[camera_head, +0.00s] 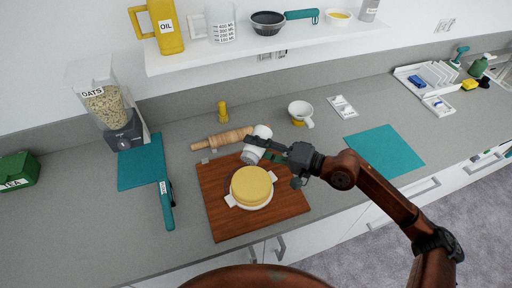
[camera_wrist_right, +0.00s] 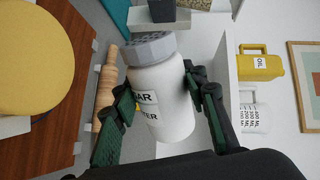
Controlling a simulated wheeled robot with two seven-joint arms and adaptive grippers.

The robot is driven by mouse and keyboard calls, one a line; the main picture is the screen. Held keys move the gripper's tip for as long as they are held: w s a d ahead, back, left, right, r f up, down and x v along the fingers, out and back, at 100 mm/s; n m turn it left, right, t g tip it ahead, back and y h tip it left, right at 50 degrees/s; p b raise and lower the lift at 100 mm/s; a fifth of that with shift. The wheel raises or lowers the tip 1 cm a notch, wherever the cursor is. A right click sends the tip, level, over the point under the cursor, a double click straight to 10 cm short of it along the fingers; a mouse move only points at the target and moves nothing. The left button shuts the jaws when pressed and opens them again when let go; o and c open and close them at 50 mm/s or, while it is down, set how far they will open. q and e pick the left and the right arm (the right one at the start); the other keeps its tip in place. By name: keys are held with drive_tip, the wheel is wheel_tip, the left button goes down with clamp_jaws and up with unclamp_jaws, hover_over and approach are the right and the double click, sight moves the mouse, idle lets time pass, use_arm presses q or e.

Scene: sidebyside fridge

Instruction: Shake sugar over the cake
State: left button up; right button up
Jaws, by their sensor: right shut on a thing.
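A yellow round cake (camera_head: 251,186) sits on a white dish with handles (camera_head: 231,201), on a brown wooden board (camera_head: 222,222). My right gripper (camera_head: 268,150) is shut on a white sugar shaker (camera_head: 259,135) with a grey perforated cap. It holds the shaker tilted just behind the cake, with the cap end pointing down toward the board. In the right wrist view the shaker (camera_wrist_right: 164,100) is between both fingers, its label partly hidden, and part of the cake (camera_wrist_right: 38,55) shows at upper left. My left gripper is not in view.
A rolling pin (camera_head: 222,139) lies behind the board. A white cup (camera_head: 300,112) stands behind to the right. An oats dispenser (camera_head: 108,108) and teal items (camera_head: 141,165) are at left. A teal mat (camera_head: 384,150) lies at right. A shelf (camera_head: 270,48) hangs above.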

drive_tip(key=shift+n+b, duration=0.6)
drive_tip(key=shift+b, duration=0.1)
drive_tip(key=shift+r+n+b, duration=0.15)
drive_tip(key=shift+n+b, duration=0.15)
drive_tip(key=shift+b, duration=0.05)
drive_tip(key=n+b, duration=0.1)
drive_tip(key=n+t+b, duration=0.1)
drive_tip(key=b, duration=0.1)
drive_tip(key=shift+s+a, duration=0.15)
drive_tip(key=shift+s, duration=0.1)
drive_tip(key=shift+n+b, duration=0.5)
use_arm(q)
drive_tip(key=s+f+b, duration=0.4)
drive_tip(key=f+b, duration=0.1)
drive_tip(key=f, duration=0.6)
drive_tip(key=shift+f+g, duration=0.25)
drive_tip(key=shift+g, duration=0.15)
use_arm(e)
drive_tip(key=shift+f, duration=2.9)
wheel_tip(320, 180, up, 2)
drive_tip(key=shift+s, duration=0.1)
